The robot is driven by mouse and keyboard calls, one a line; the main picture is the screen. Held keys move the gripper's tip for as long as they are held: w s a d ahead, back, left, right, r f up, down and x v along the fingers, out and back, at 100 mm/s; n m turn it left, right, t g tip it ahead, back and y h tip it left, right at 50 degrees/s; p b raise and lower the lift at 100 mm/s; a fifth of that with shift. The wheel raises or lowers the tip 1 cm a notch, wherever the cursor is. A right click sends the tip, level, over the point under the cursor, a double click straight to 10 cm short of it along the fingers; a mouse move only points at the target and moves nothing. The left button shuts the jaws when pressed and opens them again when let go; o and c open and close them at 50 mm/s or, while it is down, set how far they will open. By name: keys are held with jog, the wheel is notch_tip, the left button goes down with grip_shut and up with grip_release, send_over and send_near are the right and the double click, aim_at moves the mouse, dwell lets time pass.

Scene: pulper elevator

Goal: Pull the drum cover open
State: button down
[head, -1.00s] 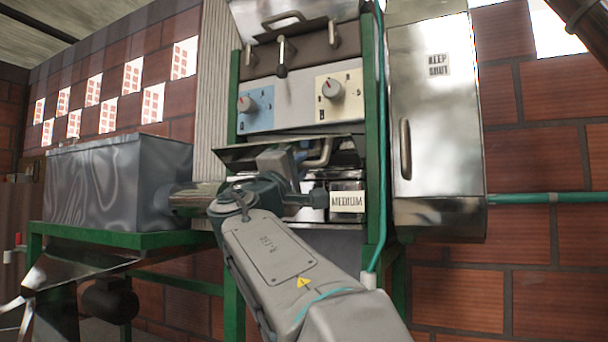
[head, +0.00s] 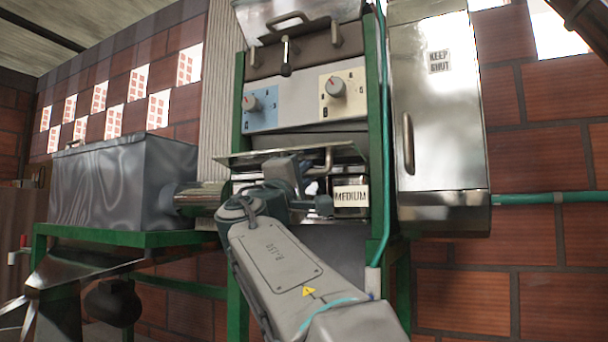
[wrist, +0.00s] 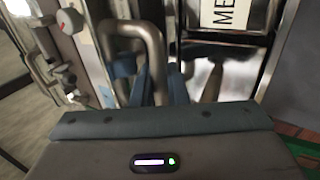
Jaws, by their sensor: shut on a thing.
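The drum cover (head: 262,156) is a metal flap below the dial panel of the green-framed machine. It stands out from the machine at a tilt, with a bent tube handle (head: 328,160) on it. My gripper (head: 302,172) is at the cover's front, partly hidden by my own wrist in the head view. In the wrist view, the blue-grey fingers of my gripper (wrist: 150,82) are on both sides of the bent handle (wrist: 154,45) and shut on it. The drum behind the cover is mostly hidden.
A "MEDIUM" label (head: 351,196) sits right of my gripper, close by. A "KEEP SHUT" cabinet (head: 440,110) stands at right. Two dials (head: 336,87) are above the cover. A grey metal tank (head: 120,185) stands at left on a green frame (head: 150,239).

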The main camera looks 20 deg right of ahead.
jog(key=c, duration=1.5)
grip_release()
jog(key=shift+s+a, duration=0.1)
jog(key=v, duration=1.3)
jog(key=shift+s+a+f, duration=0.15)
jog(key=shift+f, duration=0.15)
